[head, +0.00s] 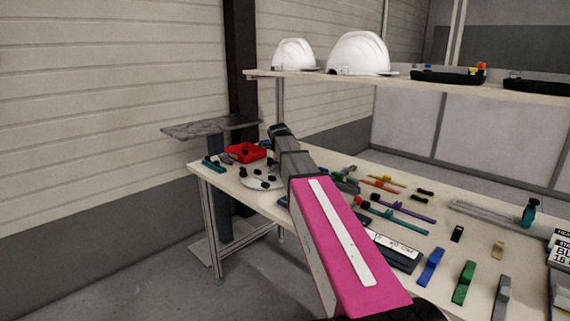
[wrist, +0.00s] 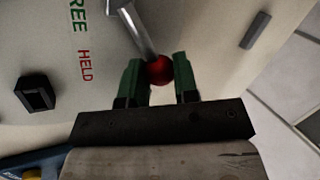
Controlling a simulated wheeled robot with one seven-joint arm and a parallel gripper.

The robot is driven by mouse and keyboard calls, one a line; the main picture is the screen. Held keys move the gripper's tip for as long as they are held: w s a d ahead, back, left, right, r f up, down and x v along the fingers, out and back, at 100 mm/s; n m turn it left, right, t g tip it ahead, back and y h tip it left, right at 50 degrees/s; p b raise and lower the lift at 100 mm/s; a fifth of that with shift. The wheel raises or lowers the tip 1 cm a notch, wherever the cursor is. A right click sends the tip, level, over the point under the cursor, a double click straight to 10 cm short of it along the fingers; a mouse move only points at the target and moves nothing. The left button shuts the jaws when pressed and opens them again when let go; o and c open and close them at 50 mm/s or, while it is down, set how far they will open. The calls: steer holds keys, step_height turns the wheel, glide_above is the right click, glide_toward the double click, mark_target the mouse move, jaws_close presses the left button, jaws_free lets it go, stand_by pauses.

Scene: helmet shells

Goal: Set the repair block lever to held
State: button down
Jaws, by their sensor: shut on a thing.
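The lever (wrist: 141,32) shows in the wrist view as a grey metal rod, slanting from the top edge down to a red ball knob (wrist: 159,70). My gripper (wrist: 159,79) has green fingers on both sides of the knob and is shut on it. The pale plate (wrist: 60,50) beside it carries a green word, cut off at the top and ending in "REE", and a red "HELD". The knob is right of "HELD", about level with it in the picture. The lever's pivot is out of view. In the head view my arm hides the gripper and lever.
A black square socket-like piece (wrist: 36,94) and a grey bar (wrist: 255,30) sit near the lever. In the head view, a red bin (head: 246,152) stands at the table's left end. Several coloured tools and clips lie right of my arm. White helmets (head: 359,54) sit on the shelf.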

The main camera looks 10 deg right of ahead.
steer(key=shift+s+a+m+h, duration=0.2)
steer(key=shift+s+m+h, duration=0.15)
steer(key=shift+m, duration=0.35)
steer(key=c, duration=0.9)
jaws_free()
steer(key=shift+o, duration=0.2)
steer(key=shift+r, duration=0.1)
steer(key=v, duration=1)
steer(key=shift+r, duration=0.3)
steer(key=shift+a, duration=0.15)
